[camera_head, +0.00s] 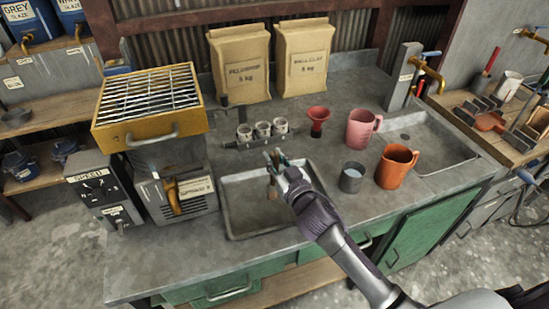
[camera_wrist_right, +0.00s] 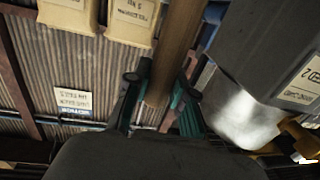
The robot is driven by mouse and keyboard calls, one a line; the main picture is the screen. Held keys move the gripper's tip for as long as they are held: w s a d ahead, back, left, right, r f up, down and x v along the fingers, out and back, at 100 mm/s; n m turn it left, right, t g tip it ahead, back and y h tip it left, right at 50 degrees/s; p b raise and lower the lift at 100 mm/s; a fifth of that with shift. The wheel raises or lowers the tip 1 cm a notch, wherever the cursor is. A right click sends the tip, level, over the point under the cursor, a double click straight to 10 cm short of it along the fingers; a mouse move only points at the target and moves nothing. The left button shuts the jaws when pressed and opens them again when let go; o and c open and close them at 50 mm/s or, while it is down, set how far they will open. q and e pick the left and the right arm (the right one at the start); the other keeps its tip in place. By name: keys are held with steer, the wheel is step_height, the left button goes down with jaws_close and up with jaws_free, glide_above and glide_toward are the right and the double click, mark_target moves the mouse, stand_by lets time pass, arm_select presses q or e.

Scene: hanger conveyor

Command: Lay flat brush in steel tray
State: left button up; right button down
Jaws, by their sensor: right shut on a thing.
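The steel tray (camera_head: 243,203) is a shallow grey rectangular pan on the bench, in front of the cups. My right gripper (camera_head: 277,160) is over the tray in the head view. Whether the brush's lower end touches the tray floor I cannot tell. In the right wrist view, the brush's brown wooden handle (camera_wrist_right: 172,45) runs between the teal fingers (camera_wrist_right: 160,88); the bristles cannot be made out there. My left gripper is not in view.
A grey cup (camera_head: 351,178), an orange mug (camera_head: 396,166) and a pink mug (camera_head: 361,130) stand right of the tray. Grey machines (camera_head: 178,190) stand close on the left.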

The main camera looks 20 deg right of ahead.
steer(key=shift+f, duration=0.15)
steer(key=c, duration=1)
jaws_free()
steer(key=shift+r, duration=0.3)
steer(key=s+d+b, duration=0.2)
steer(key=s, duration=1)
steer(key=shift+f, duration=0.1)
